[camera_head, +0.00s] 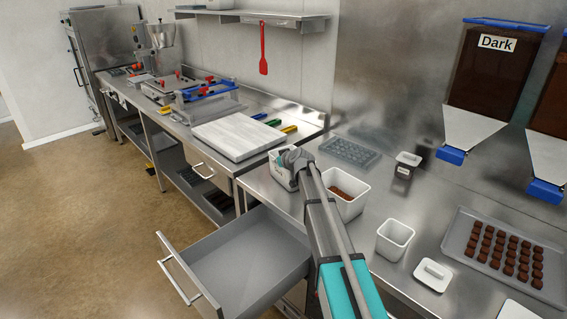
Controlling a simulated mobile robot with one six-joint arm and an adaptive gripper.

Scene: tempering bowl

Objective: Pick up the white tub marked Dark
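A white tub (343,205) with brown contents stands on the steel counter, just right of my arm; my arm hides part of its left side. A smaller white tub (395,241) stands nearer on the right and looks empty. I can read no "Dark" mark on either tub. "Dark" is readable on the wall dispenser (488,75) with brown contents. My gripper (285,165) is at the far end of my arm, left of the brown-filled tub, by a whitish boxy item (276,172). Its fingers are too small and hidden to tell whether they are open or touching that item.
An open drawer (240,262) juts out at the lower left. A white lid (435,274) and a tray (458,240) of chocolates lie on the right. A small labelled container (406,165) and a mould (350,151) are behind. A white board (240,136) lies on the left counter.

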